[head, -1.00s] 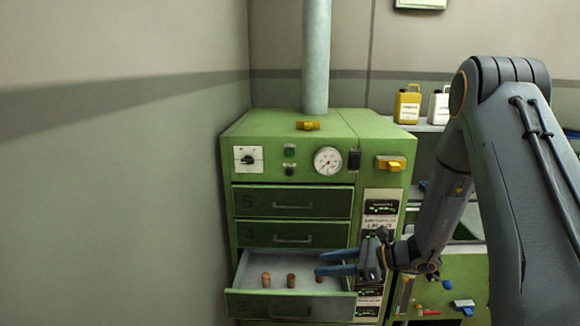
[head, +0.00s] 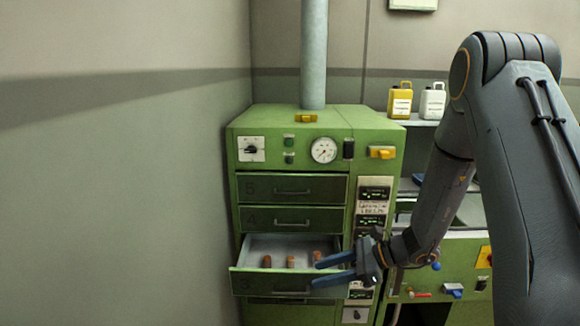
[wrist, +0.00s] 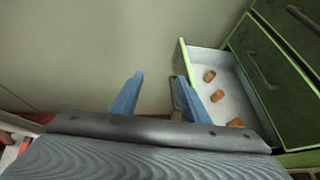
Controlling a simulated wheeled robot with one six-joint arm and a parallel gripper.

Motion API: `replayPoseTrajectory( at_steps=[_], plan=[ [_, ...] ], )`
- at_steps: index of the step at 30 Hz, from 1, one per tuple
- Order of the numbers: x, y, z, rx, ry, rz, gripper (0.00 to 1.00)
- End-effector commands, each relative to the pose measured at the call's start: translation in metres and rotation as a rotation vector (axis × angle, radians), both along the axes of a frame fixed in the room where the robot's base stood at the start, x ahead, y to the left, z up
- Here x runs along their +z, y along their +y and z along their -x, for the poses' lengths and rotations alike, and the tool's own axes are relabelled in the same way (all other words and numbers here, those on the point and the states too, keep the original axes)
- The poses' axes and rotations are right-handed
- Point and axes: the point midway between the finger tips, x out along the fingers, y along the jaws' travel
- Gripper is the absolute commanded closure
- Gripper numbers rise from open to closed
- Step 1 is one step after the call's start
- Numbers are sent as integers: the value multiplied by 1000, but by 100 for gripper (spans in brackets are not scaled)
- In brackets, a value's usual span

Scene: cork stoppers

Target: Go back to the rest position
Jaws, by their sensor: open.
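My gripper (head: 318,271) is open, with its two blue fingers spread and nothing between them. In the head view it shows in front of the right part of the open drawer (head: 240,283) of the green cabinet. The drawer holds three brown cork stoppers: a left one (head: 267,261), a middle one (head: 290,262) and a right one (head: 317,256) partly near the upper finger. In the wrist view the fingers (wrist: 155,95) point at the wall, and the drawer (wrist: 205,62) with the corks (wrist: 217,96) lies to their right.
The green cabinet (head: 240,135) has shut drawers above the open one, a gauge (head: 323,150) and a grey pipe (head: 314,50) on top. A shelf at right holds a yellow can (head: 400,100) and a white can (head: 432,101). The left wall (head: 120,180) stands close to the cabinet.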

Motion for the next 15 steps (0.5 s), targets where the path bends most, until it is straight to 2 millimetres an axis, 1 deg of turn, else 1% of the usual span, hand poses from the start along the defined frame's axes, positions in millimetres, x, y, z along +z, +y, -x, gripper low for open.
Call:
replayPoseTrajectory(
  at_steps=[5, 8, 9, 11, 14, 15],
  plan=[
    [-4, 4, 30, 139, -40, 106, 58],
    [-7, 3, 51, 237, -72, 183, 58],
    [-9, 2, 61, 285, -88, 218, 58],
    [-12, -1, 77, 367, -118, 279, 58],
    [-17, -12, 107, 537, -192, 406, 58],
    [-20, -18, 119, 617, -231, 464, 58]
  ],
)
